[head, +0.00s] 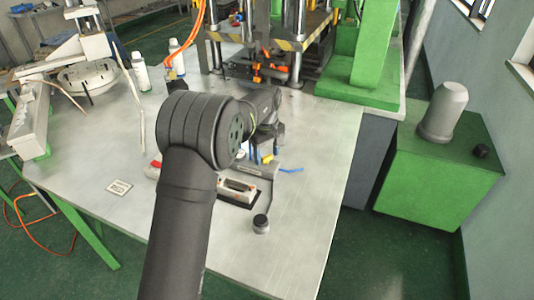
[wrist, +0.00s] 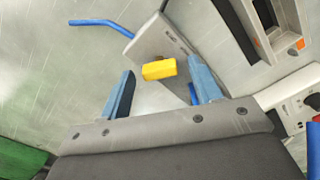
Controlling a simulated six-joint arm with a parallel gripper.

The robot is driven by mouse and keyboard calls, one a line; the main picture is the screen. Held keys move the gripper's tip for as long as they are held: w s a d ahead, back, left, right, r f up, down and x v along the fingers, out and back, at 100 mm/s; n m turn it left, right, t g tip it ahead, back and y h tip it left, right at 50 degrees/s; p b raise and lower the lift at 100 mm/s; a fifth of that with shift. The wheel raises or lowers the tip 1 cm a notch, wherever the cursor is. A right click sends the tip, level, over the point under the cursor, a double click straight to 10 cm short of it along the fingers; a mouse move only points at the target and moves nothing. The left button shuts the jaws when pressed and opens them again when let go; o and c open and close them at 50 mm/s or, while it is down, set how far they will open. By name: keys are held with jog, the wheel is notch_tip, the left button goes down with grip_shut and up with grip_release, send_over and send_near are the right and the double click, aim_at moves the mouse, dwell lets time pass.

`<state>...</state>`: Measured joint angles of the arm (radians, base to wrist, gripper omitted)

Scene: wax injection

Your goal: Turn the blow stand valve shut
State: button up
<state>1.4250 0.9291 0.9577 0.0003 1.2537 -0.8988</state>
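The blow stand (wrist: 150,39) is a grey block with a blue hose (wrist: 98,23) at its side. A yellow block-shaped piece on it looks like the valve handle (wrist: 159,69). In the wrist view my gripper (wrist: 160,65) is open. Its blue fingers stand either side of the yellow handle, with a gap on each side; I cannot tell the depth between them. In the head view the yellow handle (head: 268,158) shows small beneath my gripper, and the blue hose (head: 291,170) lies to its right. My arm covers part of the stand there.
A white and grey device in a dark tray (head: 238,191) sits in front of the stand. A small dark-topped cylinder (head: 261,224) stands nearer the table's front. The press (head: 262,40) and its green frame (head: 366,50) are behind. The metal table (head: 315,195) is clear to the right.

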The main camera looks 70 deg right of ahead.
notch_tip(320, 180, up, 17)
jog(key=shift+r, duration=0.2)
dwell(0.5)
jog(key=shift+s, duration=0.1)
jog(key=s+a+f+t+h, duration=0.1)
jog(key=s+a+t+h, duration=0.1)
jog(key=s+a+t, duration=0.3)
jog(key=g, duration=0.1)
send_near(267, 157)
jog(key=x, duration=0.8)
jog(key=shift+w+d+f, duration=0.1)
jog(key=shift+w+f, duration=0.05)
